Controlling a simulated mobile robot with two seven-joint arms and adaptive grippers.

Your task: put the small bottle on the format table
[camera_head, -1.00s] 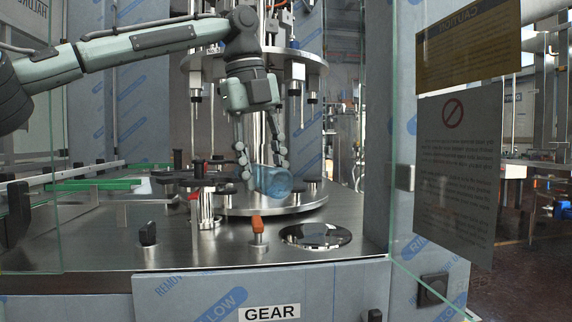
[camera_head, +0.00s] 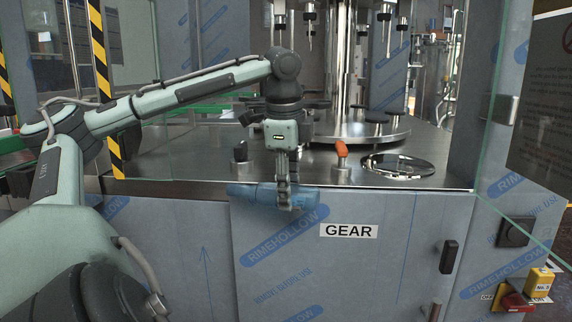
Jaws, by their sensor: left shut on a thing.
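The small bottle (camera_head: 311,199) is translucent blue and lies roughly horizontal in my left gripper (camera_head: 284,197). The gripper points down and is shut around the bottle's middle, hiding part of it. The bottle is in front of the machine's grey-blue front panel, just below the level of the steel deck's front edge, apart from the deck. My right gripper is not in view. I cannot pick out a surface that is clearly the format table.
The steel deck (camera_head: 440,178) carries an orange-topped knob (camera_head: 341,150), a black knob (camera_head: 240,151) and a shiny round disc (camera_head: 397,166). A glass panel stands at the right. A yellow-and-black striped post (camera_head: 97,45) stands at the left. The GEAR panel has a black handle (camera_head: 448,257).

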